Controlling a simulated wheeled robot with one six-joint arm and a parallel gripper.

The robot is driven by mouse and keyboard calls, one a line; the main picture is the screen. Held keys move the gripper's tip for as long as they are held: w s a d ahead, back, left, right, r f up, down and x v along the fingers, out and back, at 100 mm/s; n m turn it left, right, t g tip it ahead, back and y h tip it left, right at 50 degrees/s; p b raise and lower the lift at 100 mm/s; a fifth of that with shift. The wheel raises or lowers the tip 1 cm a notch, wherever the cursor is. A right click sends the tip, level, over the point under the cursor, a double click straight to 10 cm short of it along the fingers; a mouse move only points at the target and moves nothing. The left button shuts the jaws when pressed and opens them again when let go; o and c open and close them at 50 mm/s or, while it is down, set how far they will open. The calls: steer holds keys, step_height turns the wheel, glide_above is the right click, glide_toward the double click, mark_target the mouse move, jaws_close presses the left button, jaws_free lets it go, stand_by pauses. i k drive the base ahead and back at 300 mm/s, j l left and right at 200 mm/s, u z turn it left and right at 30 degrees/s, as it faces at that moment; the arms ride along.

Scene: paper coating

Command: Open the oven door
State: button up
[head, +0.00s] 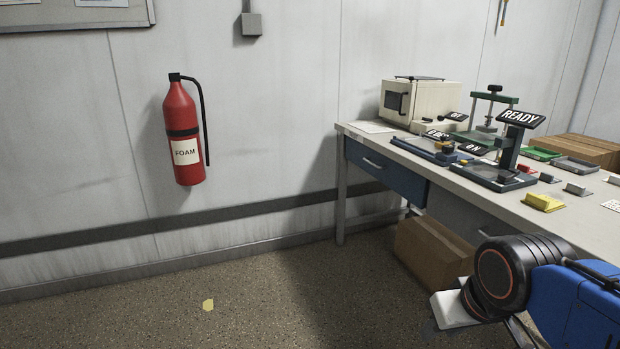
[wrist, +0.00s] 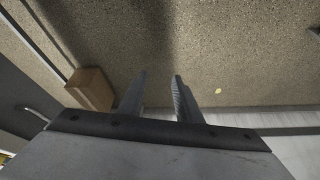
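The oven (head: 425,100) is a small cream box at the far left end of the workbench, against the wall. Its front with a dark window (head: 397,103) faces left and toward me, and the door looks shut. My gripper shows in the wrist view (wrist: 160,85) with its two fingers apart and nothing between them, above the floor. In the head view my arm is at the lower right, low in front of the bench and well away from the oven. The oven is not in the wrist view.
The workbench (head: 362,134) carries several devices, including a stand with a READY sign (head: 520,118), and a yellow block (head: 543,202). A cardboard box (head: 430,250) stands on the floor under it. A fire extinguisher (head: 182,130) hangs on the wall. The floor at left is mostly clear.

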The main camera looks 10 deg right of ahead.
mark_target(397, 98)
steer(key=i+z, duration=0.25)
steer(key=i, duration=0.45)
steer(key=i+z, duration=0.25)
steer(key=i, duration=0.5)
